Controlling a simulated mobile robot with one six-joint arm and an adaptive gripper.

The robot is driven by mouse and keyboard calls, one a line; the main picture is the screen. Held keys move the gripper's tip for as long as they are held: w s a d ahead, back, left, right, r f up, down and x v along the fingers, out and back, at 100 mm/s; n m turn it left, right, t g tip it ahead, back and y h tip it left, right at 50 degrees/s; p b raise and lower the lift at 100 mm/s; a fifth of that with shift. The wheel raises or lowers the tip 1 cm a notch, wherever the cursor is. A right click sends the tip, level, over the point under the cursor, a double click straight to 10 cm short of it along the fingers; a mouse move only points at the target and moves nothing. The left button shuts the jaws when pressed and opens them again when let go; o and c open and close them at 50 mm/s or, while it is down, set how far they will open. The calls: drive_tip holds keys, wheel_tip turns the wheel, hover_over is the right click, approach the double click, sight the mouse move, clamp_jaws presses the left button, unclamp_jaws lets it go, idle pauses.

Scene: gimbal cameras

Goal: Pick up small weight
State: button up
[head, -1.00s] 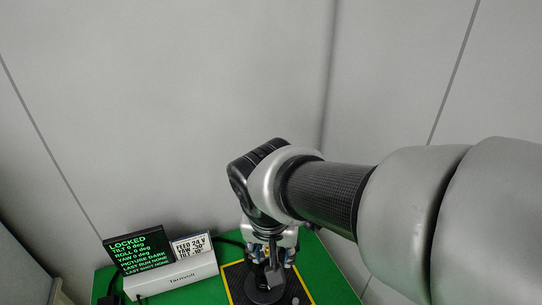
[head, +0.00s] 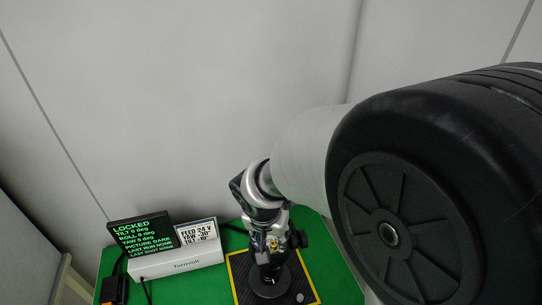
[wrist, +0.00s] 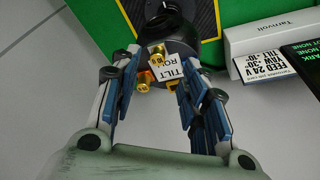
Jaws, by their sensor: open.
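My gripper (wrist: 158,66) is open in the wrist view, its two blue-padded fingers either side of the gimbal device. Small brass-coloured pieces, one upper (wrist: 157,53) and one lower (wrist: 145,80), show between the fingers beside a white tilt/roll label (wrist: 172,66). I cannot tell which of them is the small weight. Neither is visibly held. In the head view my gripper (head: 268,228) is above the dark round base (head: 269,283) of the gimbal device, and it partly hides the device.
The base stands on a black mat with a yellow border (head: 236,283) on a green table (head: 340,285). A small pale disc (head: 299,297) lies on the mat.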

sight(274, 243)
drive_tip(key=b+x, duration=0.1)
drive_tip(key=x, duration=0.4)
drive_tip(key=shift+w+d+f, duration=0.2)
drive_tip(key=shift+c, duration=0.5)
drive_tip(key=c, duration=0.7)
drive_tip(key=shift+r, duration=0.1)
